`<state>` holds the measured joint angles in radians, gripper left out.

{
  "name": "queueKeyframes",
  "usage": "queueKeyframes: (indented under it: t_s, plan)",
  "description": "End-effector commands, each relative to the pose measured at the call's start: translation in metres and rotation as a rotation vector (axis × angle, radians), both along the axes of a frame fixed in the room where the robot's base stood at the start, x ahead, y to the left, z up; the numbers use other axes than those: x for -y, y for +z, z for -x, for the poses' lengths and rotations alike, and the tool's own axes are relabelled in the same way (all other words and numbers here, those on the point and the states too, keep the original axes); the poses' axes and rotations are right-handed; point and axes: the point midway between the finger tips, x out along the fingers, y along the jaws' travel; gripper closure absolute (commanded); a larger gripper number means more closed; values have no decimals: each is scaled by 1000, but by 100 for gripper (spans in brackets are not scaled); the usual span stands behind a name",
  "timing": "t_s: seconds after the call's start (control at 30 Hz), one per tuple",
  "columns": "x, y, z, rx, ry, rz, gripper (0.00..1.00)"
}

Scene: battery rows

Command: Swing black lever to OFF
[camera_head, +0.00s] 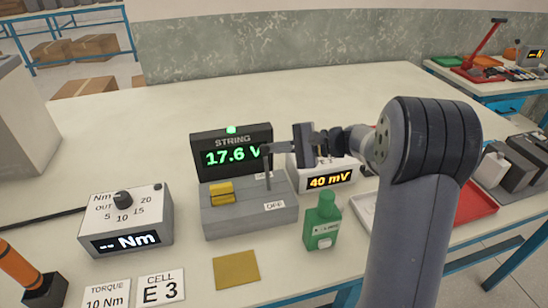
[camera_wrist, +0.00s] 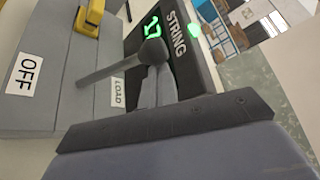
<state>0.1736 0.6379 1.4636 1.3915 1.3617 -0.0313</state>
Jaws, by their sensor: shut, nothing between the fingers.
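The black lever (camera_head: 268,172) stands up from a grey box (camera_head: 245,222) in the head view, in front of the STRING display (camera_head: 231,153). In the wrist view the lever (camera_wrist: 112,68) shows as a dark rod with a round knob. Its base lies between the OFF label (camera_wrist: 25,74) and the LOAD label (camera_wrist: 118,92); the knob reaches towards the display. My gripper (camera_head: 283,148) is shut and empty, close to the right of the knob. I cannot tell whether it touches the lever. The OFF label (camera_head: 274,206) also shows at the box's front right.
A yellow switch or block (camera_head: 221,193) sits on the box's left. A torque dial box (camera_head: 125,222) stands left. The table behind the display is clear.

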Motion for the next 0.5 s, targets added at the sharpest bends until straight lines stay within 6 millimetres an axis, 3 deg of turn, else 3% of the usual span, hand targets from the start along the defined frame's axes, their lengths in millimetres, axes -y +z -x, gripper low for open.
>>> queueKeyframes:
  t_s: [0.03,0.5]
  plan:
    - [1,-8,5,40,0,-8,100]
    - [9,3,42,403,-1,-81,100]
